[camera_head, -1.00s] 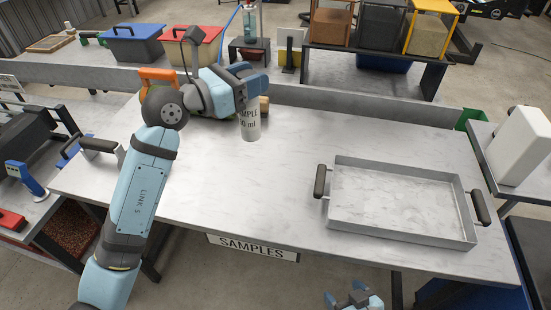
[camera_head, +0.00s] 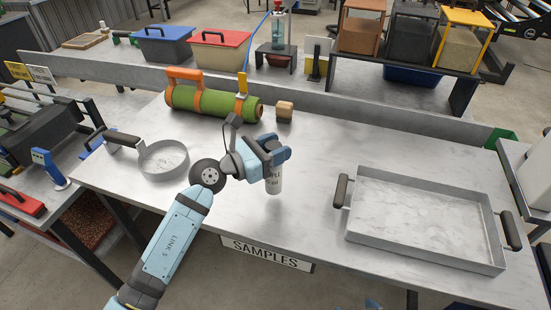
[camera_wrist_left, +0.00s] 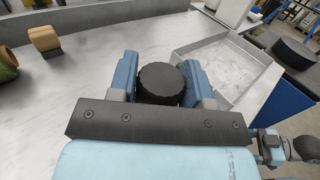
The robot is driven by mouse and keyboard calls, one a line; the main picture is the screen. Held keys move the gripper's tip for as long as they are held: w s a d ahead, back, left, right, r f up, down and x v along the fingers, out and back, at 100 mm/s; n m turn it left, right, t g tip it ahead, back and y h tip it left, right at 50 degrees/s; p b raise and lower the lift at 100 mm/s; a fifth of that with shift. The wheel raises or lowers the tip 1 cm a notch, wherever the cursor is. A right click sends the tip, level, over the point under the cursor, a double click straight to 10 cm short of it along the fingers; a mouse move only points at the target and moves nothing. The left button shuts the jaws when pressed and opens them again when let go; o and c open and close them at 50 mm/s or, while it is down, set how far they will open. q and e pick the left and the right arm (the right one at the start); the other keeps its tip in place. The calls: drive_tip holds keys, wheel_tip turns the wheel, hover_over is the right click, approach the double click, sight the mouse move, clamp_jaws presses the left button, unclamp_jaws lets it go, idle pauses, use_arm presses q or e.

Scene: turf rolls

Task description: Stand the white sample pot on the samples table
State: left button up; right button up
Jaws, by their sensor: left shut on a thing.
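The white sample pot (camera_head: 274,184) with dark lettering is in my left gripper (camera_head: 277,157), over the front middle of the samples table (camera_head: 310,200). The gripper is shut on the pot's upper part. In the left wrist view the pot's black lid (camera_wrist_left: 161,84) shows between the two blue fingers. The pot looks upright. I cannot tell whether its base touches the table top. The SAMPLES sign (camera_head: 266,252) hangs at the table's front edge.
A grey tray (camera_head: 425,257) with dark handles lies to the right. A round pan (camera_head: 164,158) lies to the left. The table is clear between pot and tray.

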use_arm(q)
wheel_tip(320, 180, down, 3)
idle(0.3)
drive_tip(key=shift+f+b, duration=0.2)
drive_tip(key=shift+b, duration=0.15)
drive_tip(key=o, duration=1)
drive_tip(key=shift+r, duration=0.1)
